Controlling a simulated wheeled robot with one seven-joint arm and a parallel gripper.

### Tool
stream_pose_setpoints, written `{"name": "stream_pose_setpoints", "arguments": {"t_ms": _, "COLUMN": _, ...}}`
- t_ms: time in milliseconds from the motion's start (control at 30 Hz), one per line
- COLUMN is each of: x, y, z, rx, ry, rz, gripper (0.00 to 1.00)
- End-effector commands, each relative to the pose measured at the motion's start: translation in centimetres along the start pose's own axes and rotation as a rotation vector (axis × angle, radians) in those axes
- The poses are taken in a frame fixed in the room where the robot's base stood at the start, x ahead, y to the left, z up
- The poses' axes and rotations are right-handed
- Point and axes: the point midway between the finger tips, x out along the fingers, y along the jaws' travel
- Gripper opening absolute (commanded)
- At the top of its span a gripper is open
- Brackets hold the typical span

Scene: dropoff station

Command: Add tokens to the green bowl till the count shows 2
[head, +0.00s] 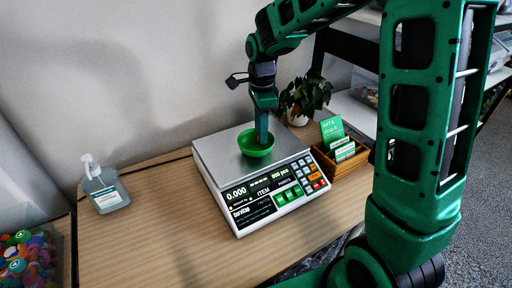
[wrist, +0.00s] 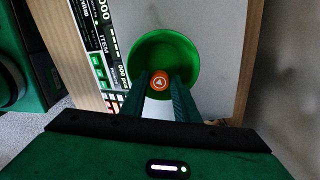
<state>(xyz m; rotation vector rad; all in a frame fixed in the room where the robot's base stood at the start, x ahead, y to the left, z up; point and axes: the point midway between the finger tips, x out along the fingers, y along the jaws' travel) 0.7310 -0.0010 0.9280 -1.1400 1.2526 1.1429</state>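The green bowl (head: 255,146) stands on the metal pan of the counting scale (head: 222,165). The scale's weight display reads 0.000; the small pcs readout is hard to read but looks like 000. My gripper (head: 261,140) points down at the bowl, with its fingertips at or just inside the rim. In the wrist view, an orange token (wrist: 160,82) with a pale mark fills the gap between my two fingertips (wrist: 161,84), over the inside of the bowl (wrist: 165,48). The fingers look closed on it. No other token shows in the visible part of the bowl.
A clear tub of colored tokens (head: 20,262) is at the lower left. A sanitizer bottle (head: 104,187) stands left of the scale. A wooden card box (head: 345,158) and a potted plant (head: 300,103) are to the right. The table front (head: 160,245) is clear.

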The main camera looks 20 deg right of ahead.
Motion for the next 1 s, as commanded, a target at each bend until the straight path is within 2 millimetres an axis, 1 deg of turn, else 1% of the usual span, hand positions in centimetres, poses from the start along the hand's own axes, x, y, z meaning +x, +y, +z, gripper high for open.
{"name": "stream_pose_setpoints", "arguments": {"t_ms": 33, "x": 0.0, "y": 0.0, "z": 0.0, "rx": 0.0, "ry": 0.0, "rz": 0.0, "gripper": 0.42}}
{"name": "stream_pose_setpoints", "arguments": {"t_ms": 67, "x": 0.0, "y": 0.0, "z": 0.0, "rx": 0.0, "ry": 0.0, "rz": 0.0, "gripper": 0.44}}
{"name": "stream_pose_setpoints", "arguments": {"t_ms": 333, "x": -0.1, "y": 0.0, "z": 0.0, "rx": 0.0, "ry": 0.0, "rz": 0.0, "gripper": 0.44}}
{"name": "stream_pose_setpoints", "arguments": {"t_ms": 467, "x": -0.8, "y": -0.1, "z": 0.0, "rx": 0.0, "ry": 0.0, "rz": -0.002, "gripper": 0.44}}
{"name": "stream_pose_setpoints", "arguments": {"t_ms": 567, "x": -2.2, "y": -0.1, "z": 0.0, "rx": 0.0, "ry": -0.001, "rz": -0.004, "gripper": 0.44}}
{"name": "stream_pose_setpoints", "arguments": {"t_ms": 800, "x": -6.7, "y": -0.2, "z": 0.0, "rx": 0.0, "ry": -0.001, "rz": -0.004, "gripper": 0.44}}
{"name": "stream_pose_setpoints", "arguments": {"t_ms": 1000, "x": -9.6, "y": -0.1, "z": 0.0, "rx": 0.0, "ry": 0.0, "rz": -0.001, "gripper": 0.44}}
